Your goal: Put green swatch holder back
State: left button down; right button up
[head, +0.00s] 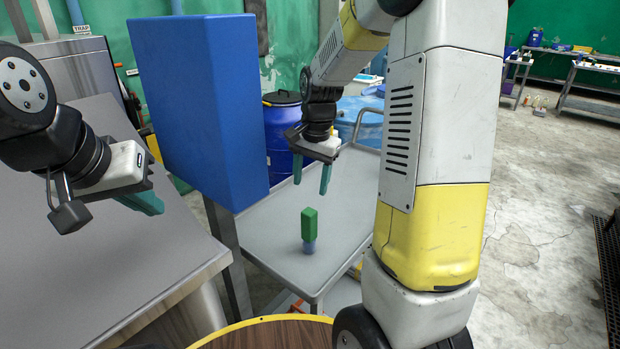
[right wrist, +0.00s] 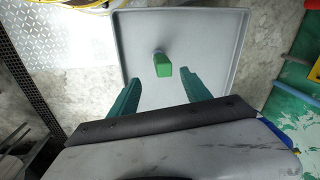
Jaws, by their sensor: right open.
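The green swatch holder (head: 309,223) stands upright on the grey cart top (head: 270,240), with a blue-grey lower part beneath the green block. In the right wrist view the green holder (right wrist: 163,66) shows beyond and between the fingertips. My right gripper (head: 312,180) is open and empty, pointing down, above and behind the holder and apart from it. It also shows in the right wrist view (right wrist: 160,85). My left gripper (head: 150,203) is at the left over the grey metal surface; its fingers are seen from the side, so its opening cannot be told.
A tall blue box (head: 195,110) stands to the left of the cart. A blue drum (head: 283,130) is behind the cart. A sloped grey metal surface (head: 110,250) fills the left, and a round wooden top with yellow rim (head: 265,335) is in front. The cart top around the holder is clear.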

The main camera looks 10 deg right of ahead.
jog(key=s+a+r+n+t, duration=0.1)
jog(key=s+r+n, duration=0.3)
jog(key=s, duration=0.6)
jog(key=s+r+n+t+y, duration=0.1)
jog(key=s+r+n+t, duration=0.3)
jog(key=s+r, duration=0.4)
jog(key=shift+s+a+r+n+y, duration=0.3)
jog(key=shift+s+a+n, duration=0.1)
jog(key=shift+s, duration=0.8)
